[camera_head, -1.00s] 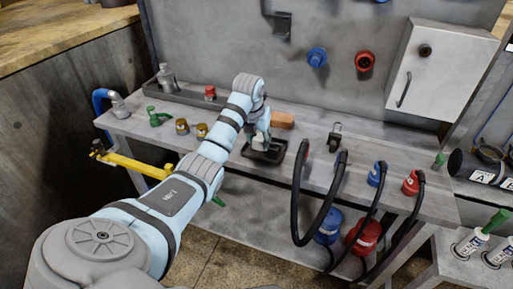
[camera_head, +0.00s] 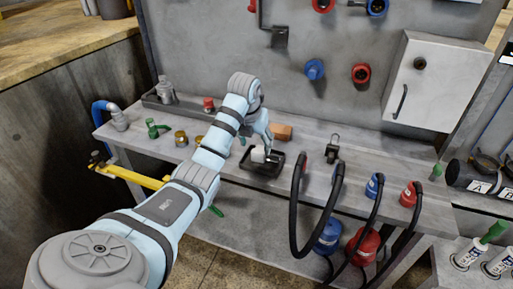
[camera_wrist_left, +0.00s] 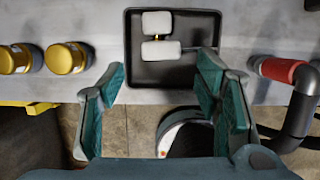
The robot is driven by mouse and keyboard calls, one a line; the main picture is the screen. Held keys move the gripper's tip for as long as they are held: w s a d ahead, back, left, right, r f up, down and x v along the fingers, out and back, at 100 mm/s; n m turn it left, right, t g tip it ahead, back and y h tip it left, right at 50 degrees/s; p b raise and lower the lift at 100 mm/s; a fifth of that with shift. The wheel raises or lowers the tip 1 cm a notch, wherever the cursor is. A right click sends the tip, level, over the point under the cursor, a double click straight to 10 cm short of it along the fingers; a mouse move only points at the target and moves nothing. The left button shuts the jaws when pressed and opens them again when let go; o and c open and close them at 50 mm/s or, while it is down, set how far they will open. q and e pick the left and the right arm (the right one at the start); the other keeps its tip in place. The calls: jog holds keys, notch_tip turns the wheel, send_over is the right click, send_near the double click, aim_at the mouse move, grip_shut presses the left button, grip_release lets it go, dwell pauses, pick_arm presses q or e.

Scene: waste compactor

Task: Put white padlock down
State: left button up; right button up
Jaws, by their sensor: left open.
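The white padlock (camera_head: 258,155) lies in a small black tray (camera_head: 274,175) on the grey workbench. In the left wrist view, two white blocks with a small brass piece between them show in the black tray (camera_wrist_left: 180,78); the nearer block is part of the white padlock (camera_wrist_left: 161,50), though I cannot tell whether both belong to it. A thin bar runs right from it. My left gripper (camera_head: 264,137) is just above and behind the padlock in the head view. In the wrist view its fingers (camera_wrist_left: 160,75) are spread, empty and apart from the padlock. My right gripper is not in view.
An orange-brown block (camera_head: 282,132) is behind the tray. Brass cylinders (camera_head: 181,138) stand to its left. A black padlock (camera_head: 332,148) and a looped black hose (camera_head: 298,215) are to its right. A grey cabinet (camera_head: 437,85) hangs on the back panel.

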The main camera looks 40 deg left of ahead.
pick_arm(q)
jog(key=p+v, duration=0.4)
jog(key=v, duration=0.4)
jog(key=shift+p, duration=0.3)
jog(key=shift+f, duration=0.1)
